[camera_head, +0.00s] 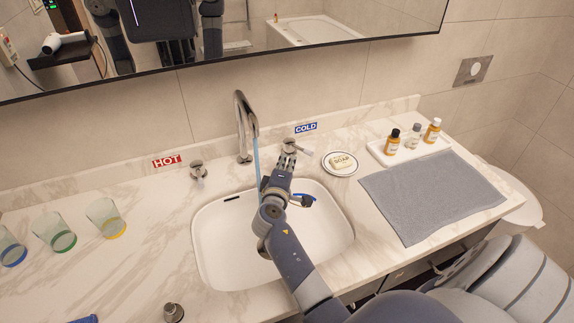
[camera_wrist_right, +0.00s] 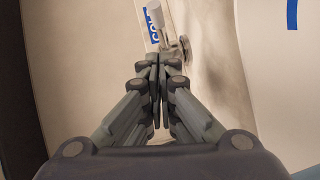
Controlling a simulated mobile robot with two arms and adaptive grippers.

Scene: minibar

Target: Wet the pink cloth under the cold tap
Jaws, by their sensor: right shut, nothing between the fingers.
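The cold tap (camera_head: 290,147), a metal tap with a lever, stands on the counter behind the sink, below the blue COLD sign (camera_head: 306,127). My right gripper (camera_head: 286,163) is shut and empty, with its tips right at the cold tap; I cannot tell whether they touch. In the right wrist view the shut fingertips (camera_wrist_right: 160,62) point at the tap's metal body (camera_wrist_right: 174,50). A bluish stream of water (camera_head: 256,155) falls from the tall curved spout (camera_head: 241,120) toward the white sink (camera_head: 222,262). No pink cloth shows in either view. My left gripper is not in view.
The hot tap (camera_head: 198,170) stands left of the spout. Several glasses (camera_head: 105,217) stand at the left. A soap dish (camera_head: 340,172), a tray (camera_head: 378,150) of small bottles and a grey towel (camera_head: 432,195) occupy the right counter. A mirror (camera_head: 300,35) hangs behind.

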